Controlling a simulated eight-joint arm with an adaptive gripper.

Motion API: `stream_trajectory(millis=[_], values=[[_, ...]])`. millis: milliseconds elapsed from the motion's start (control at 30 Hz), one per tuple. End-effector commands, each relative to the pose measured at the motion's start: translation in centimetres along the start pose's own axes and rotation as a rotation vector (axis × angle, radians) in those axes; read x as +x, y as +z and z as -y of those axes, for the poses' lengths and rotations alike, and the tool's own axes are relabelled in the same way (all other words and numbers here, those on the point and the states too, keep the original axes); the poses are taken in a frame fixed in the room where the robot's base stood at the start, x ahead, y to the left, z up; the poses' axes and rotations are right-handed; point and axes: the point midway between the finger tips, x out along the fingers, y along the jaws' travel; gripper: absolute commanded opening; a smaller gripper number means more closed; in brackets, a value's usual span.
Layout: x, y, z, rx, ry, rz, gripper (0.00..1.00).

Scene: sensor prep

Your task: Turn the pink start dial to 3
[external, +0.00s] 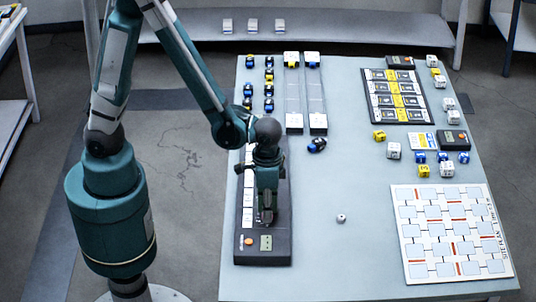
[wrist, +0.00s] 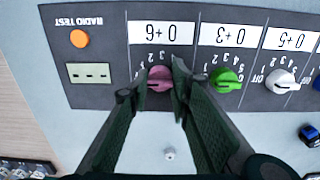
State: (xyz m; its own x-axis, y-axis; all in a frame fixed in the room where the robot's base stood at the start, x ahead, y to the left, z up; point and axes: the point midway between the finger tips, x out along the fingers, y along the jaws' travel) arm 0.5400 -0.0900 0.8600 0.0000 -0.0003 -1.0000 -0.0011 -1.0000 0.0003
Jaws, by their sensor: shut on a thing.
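The pink start dial (wrist: 160,78) sits on a dark panel (wrist: 112,20), below an upside-down label reading "0+6" in the wrist view. My gripper (wrist: 160,84) is shut on the pink dial, with one fingertip on each side of it. Small numbers are printed around the dial, partly covered by the fingers. I cannot tell which number the dial points to. In the external view my gripper (external: 266,218) points down at the near part of the panel (external: 250,257), and hides the pink dial.
A green dial (wrist: 226,80) and a white dial (wrist: 281,82) stand right of the pink one in the wrist view. An orange button (wrist: 79,38) and a small display (wrist: 88,73) are left.

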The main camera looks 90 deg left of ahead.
Motion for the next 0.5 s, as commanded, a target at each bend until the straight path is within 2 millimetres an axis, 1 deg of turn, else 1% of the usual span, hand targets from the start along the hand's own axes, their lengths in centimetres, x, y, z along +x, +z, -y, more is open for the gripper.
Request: stream_trajectory(millis=[267,500], values=[[0.05,0.01,0.04,0.041,-0.001,0.000,0.09],[0.10,0.02,0.05,0.161,-0.001,0.000,0.09]])
